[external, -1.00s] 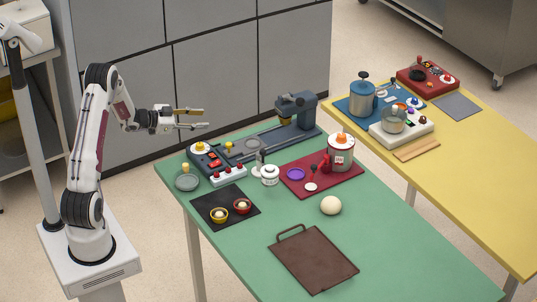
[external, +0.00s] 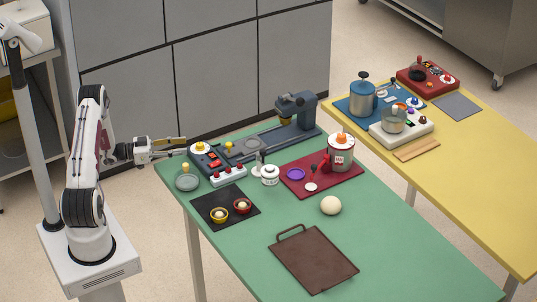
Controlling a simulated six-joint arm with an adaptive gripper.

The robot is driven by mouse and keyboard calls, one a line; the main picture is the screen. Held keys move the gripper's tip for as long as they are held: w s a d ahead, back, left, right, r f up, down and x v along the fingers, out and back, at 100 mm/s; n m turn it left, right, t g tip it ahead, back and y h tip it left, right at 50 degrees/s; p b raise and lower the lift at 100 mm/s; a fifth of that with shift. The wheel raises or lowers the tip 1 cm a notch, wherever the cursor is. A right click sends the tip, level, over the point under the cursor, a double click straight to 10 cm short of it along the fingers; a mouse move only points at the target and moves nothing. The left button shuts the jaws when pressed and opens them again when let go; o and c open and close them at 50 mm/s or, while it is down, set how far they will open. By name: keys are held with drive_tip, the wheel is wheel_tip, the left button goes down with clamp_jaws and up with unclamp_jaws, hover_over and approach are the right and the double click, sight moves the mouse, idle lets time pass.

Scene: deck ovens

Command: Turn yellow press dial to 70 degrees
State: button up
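The yellow press dial (external: 200,146) sits on a white disc at the left end of the dark blue press (external: 262,137) on the green table. My gripper (external: 185,145) is just left of the dial, at the table's back left corner. Its two fingers are spread apart with nothing between them. The fingertips point right toward the dial; whether they touch its disc I cannot tell. The dial's angle markings are too small to read.
Red switches (external: 214,162) lie right in front of the dial. A white box with red knobs (external: 228,174) and a grey dish with a yellow knob (external: 186,181) stand nearer. The press column (external: 301,110) rises at the far end. The green table's front right is clear.

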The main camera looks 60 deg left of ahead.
sight(200, 144)
idle(0.3)
drive_tip(key=shift+x, duration=3.9)
clamp_jaws()
